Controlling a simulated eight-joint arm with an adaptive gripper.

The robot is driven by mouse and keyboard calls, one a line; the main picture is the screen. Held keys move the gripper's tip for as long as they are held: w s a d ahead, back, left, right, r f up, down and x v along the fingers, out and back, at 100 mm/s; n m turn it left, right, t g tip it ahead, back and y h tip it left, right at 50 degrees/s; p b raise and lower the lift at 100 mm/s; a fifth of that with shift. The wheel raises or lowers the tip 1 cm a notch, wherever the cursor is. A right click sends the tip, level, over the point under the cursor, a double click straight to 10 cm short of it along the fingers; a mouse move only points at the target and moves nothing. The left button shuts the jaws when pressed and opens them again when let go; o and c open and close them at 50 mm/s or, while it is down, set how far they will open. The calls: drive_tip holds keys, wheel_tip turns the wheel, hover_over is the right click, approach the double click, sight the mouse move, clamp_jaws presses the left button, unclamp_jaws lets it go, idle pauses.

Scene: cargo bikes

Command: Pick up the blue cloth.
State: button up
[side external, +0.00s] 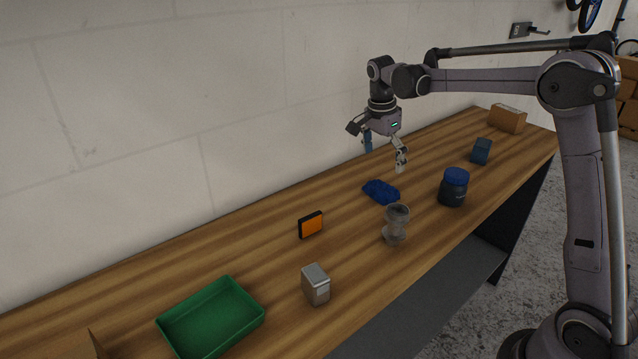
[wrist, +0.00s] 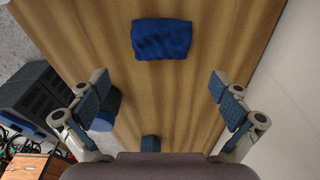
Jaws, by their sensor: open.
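The blue cloth (side external: 381,192) lies crumpled on the wooden workbench, near its middle. It also shows in the wrist view (wrist: 161,39) as a folded dark blue patch near the top, ahead of my fingers. My gripper (side external: 385,162) is open and empty above the bench, higher than the cloth and a little behind it in the side view. In the wrist view the two fingers (wrist: 160,106) are spread wide, with bare wood between them. The gripper and the cloth are apart.
A blue-lidded jar (side external: 453,188) and a grey metal cup-like part (side external: 395,224) stand near the cloth. An orange-faced box (side external: 311,225), a silver box (side external: 316,285) and a green tray (side external: 243,296) are toward the left. A dark blue box (side external: 481,151) and cardboard box (side external: 507,118) stand farther right. A wall backs the bench.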

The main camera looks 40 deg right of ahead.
sight(382, 184)
drive_tip(key=shift+d+f, duration=0.15)
drive_tip(key=shift+f, duration=1.6)
drive_tip(key=shift+d+f, duration=0.15)
drive_tip(key=shift+f, duration=1.55)
drive_tip(key=c, duration=0.8)
